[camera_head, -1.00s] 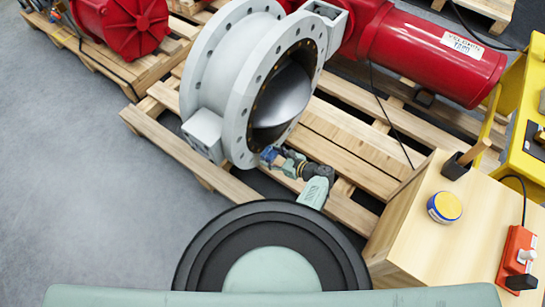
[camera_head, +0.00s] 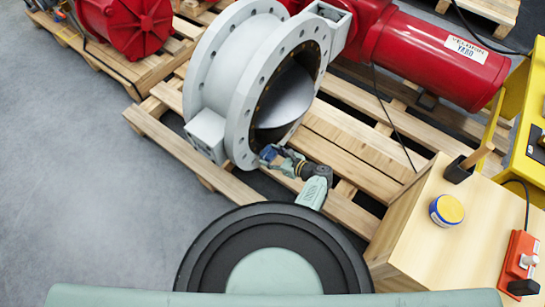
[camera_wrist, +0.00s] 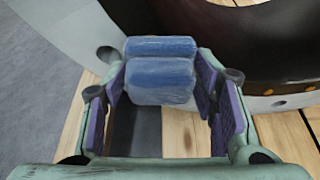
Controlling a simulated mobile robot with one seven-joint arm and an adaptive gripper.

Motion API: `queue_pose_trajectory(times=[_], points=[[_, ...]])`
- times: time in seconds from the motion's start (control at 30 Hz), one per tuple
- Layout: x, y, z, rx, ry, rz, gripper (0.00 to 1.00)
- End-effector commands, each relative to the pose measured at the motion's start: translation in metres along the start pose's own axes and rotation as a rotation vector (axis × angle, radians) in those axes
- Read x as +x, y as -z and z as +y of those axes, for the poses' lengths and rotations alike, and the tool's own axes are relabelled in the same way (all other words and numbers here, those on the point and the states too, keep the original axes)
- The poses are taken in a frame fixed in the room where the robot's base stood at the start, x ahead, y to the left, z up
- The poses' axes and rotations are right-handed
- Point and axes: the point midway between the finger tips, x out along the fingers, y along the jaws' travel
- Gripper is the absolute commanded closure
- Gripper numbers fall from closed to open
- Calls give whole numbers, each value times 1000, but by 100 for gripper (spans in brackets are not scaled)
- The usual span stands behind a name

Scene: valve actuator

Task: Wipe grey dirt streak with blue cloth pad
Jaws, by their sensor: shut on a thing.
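The blue cloth pad (camera_wrist: 161,70) is held between the two fingers of my gripper (camera_wrist: 162,92) in the wrist view. It looks like a folded, two-layer block. In the head view, my gripper (camera_head: 276,156) and the small blue pad (camera_head: 268,152) are at the lower right rim of the grey valve body (camera_head: 243,130), close to its open bore. I cannot tell whether the pad touches the valve. The silver valve disc (camera_head: 284,97) shows inside the bore. I cannot make out the grey dirt streak; it may be hidden or too small.
The valve lies on a wooden pallet (camera_head: 350,150) with a red actuator (camera_head: 440,52) behind it. A wooden box (camera_head: 410,215) at right bears a blue-yellow tin (camera_head: 446,210) and an orange device (camera_head: 519,258). Grey floor (camera_head: 80,200) is clear at left.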

Motion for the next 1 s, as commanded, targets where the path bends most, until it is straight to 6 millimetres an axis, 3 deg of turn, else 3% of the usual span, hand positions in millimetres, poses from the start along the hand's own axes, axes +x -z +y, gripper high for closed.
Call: queue_pose_trajectory(times=[0.37, 1.0], points=[[6, -2, 0, 0, -1, -1, 69], [14, 24, -27, -1, 0, -1, 69]])
